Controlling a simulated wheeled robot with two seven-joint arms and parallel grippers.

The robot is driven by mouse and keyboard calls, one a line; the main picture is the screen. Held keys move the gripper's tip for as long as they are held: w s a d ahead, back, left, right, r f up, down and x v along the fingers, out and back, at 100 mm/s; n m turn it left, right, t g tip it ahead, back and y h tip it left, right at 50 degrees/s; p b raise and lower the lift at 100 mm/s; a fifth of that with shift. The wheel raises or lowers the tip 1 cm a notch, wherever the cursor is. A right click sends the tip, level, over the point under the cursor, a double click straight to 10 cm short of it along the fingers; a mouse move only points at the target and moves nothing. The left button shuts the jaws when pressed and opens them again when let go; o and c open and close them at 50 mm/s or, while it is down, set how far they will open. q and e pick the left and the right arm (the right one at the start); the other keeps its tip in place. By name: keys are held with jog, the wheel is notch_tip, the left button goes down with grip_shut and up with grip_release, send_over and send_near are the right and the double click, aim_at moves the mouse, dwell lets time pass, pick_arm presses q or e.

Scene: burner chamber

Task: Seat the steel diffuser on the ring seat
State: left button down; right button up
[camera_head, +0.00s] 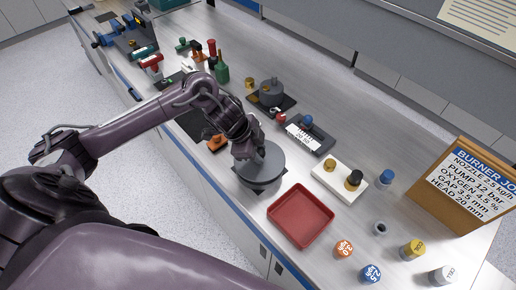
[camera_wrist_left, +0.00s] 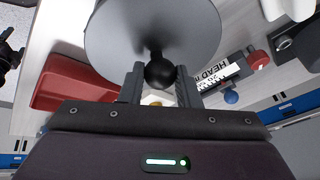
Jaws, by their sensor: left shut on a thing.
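The steel diffuser (camera_head: 268,172) is a round grey disc with a dark ball knob (camera_wrist_left: 159,73) on a short stem. My left gripper (camera_wrist_left: 158,84) is shut on that knob; its arm reaches in from the left in the head view. The diffuser hangs over or rests on a dark base (camera_head: 261,190), of which only the front corner shows below the disc. The ring seat is not clearly visible; the disc may be hiding it. I cannot tell whether the disc touches anything beneath. My right gripper is not in view.
A red tray (camera_head: 301,214) lies close in front of the diffuser. A dark gauge block (camera_head: 310,136) and a white block with knobs (camera_head: 340,180) stand to its right. A grey fixture (camera_head: 270,92) and a green bottle (camera_head: 222,73) stand behind. Coloured caps occupy the bench's right end.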

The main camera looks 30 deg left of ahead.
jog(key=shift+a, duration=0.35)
pick_arm(q)
jog(key=shift+r+p, duration=0.1)
jog(key=shift+p, duration=0.2)
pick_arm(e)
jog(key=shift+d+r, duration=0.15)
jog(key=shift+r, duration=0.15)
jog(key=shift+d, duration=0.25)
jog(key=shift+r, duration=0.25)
pick_arm(q)
jog(key=shift+f, duration=0.25)
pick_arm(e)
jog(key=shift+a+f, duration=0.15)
pick_arm(q)
jog(key=shift+f, duration=0.3)
jog(key=shift+f+b, duration=0.55)
jog(key=shift+f, duration=0.2)
jog(key=c, duration=1)
grip_release()
jog(key=shift+r, duration=0.1)
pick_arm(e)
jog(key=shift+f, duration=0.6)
